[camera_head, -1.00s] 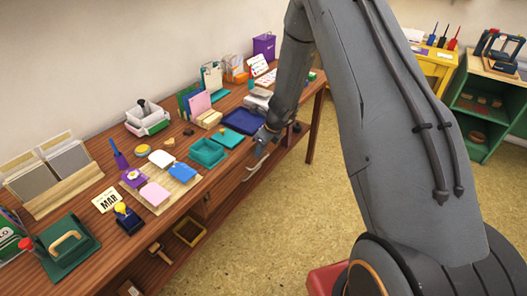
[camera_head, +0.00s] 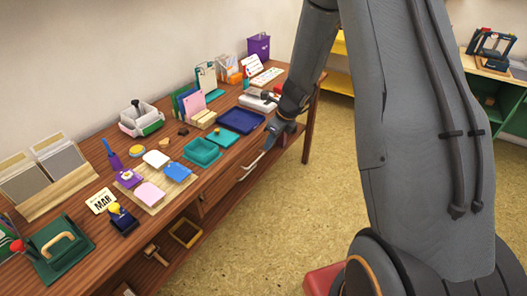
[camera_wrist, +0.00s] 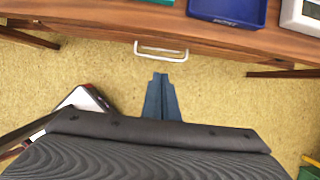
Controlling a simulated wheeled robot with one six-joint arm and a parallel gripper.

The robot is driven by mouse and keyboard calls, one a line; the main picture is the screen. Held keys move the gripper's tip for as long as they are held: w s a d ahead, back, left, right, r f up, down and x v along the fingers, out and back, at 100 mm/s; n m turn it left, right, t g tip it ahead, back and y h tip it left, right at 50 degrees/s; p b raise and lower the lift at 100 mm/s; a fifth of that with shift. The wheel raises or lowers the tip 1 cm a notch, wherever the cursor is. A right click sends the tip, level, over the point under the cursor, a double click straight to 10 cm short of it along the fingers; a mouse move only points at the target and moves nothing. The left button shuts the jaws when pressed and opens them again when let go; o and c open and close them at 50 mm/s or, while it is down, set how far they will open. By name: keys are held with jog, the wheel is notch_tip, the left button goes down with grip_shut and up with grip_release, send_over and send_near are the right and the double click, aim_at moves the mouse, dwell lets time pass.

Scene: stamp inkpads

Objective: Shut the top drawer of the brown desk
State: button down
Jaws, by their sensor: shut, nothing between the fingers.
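The brown desk (camera_head: 228,176) runs along the wall in the head view. Its front edge also shows across the top of the wrist view (camera_wrist: 100,22). A pale bar handle (camera_wrist: 160,50) sits on the front of the top drawer (camera_wrist: 210,48); the handle also shows in the head view (camera_head: 250,166). How far the drawer stands out is hard to tell. My gripper (camera_wrist: 160,76) is shut and empty, with its fingertips just short of the handle in the wrist view, and apart from it there. In the head view my gripper (camera_head: 270,147) is by the desk's front, close to the handle.
A blue tray (camera_head: 241,120) and a teal inkpad (camera_head: 202,151) lie on the desktop near the front edge. A red-topped block (camera_head: 325,278) stands on the floor near my base.

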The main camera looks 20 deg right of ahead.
notch_tip(320, 180, up, 2)
jog(key=r, duration=0.1)
jog(key=t+y+b, duration=0.9)
jog(key=t+b, duration=0.1)
jog(key=b, duration=0.2)
send_near(260, 144)
jog(key=p+x, duration=0.2)
jog(key=x, duration=0.4)
jog(key=shift+a+f, duration=0.1)
jog(key=shift+a, duration=0.15)
jog(key=shift+w, duration=0.1)
